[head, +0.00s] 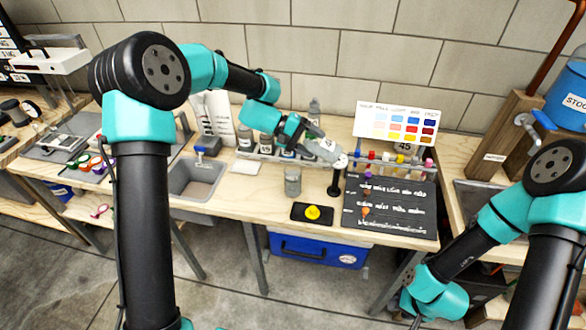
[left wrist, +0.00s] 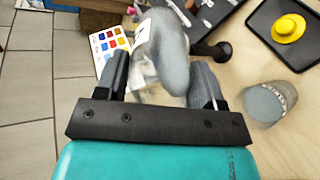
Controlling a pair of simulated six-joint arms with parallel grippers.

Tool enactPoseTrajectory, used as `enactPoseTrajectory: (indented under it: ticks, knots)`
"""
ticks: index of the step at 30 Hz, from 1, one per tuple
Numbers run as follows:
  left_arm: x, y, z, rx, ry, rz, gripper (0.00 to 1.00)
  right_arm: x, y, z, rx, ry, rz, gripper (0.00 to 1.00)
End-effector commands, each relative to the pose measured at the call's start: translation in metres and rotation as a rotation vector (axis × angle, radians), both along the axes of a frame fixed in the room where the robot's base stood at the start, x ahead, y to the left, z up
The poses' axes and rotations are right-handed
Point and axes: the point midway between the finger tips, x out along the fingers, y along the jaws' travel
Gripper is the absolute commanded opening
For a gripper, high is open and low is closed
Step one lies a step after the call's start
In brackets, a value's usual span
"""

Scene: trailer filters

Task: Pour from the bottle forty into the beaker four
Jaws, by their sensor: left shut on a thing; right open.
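My left gripper (head: 308,137) is shut on a greyish bottle (head: 327,150) with a white label, held tilted above the bench. In the left wrist view the bottle (left wrist: 172,50) sits between the fingers of the left gripper (left wrist: 165,85); its label is too blurred to read fully. A beaker (head: 293,182) stands upright on the bench below and to the left of the bottle; it also shows in the left wrist view (left wrist: 265,103). Its number is not legible. My right gripper (head: 412,308) is low at the right, apart from the bench objects, and open.
A black tray (head: 299,218) with a yellow object (head: 313,212) lies in front of the beaker. A black stand (head: 335,180) is right of it. Several bottles (head: 246,138) stand behind. A colour chart (head: 396,125), tube rack (head: 395,168) and dark mat (head: 405,218) are right; a sink (head: 192,190) is left.

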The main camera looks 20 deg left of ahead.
Motion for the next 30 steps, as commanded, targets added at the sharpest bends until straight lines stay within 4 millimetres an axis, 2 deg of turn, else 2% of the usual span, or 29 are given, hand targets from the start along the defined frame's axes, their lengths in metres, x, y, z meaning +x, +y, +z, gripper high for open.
enactPoseTrajectory:
  ticks: [30]
  knots:
    - [0.0002, 0.001, -0.0095, -0.061, -0.004, 0.0, 0.25, 0.0, 0.0, 0.0, 0.0, 0.0, 0.0, 0.43]
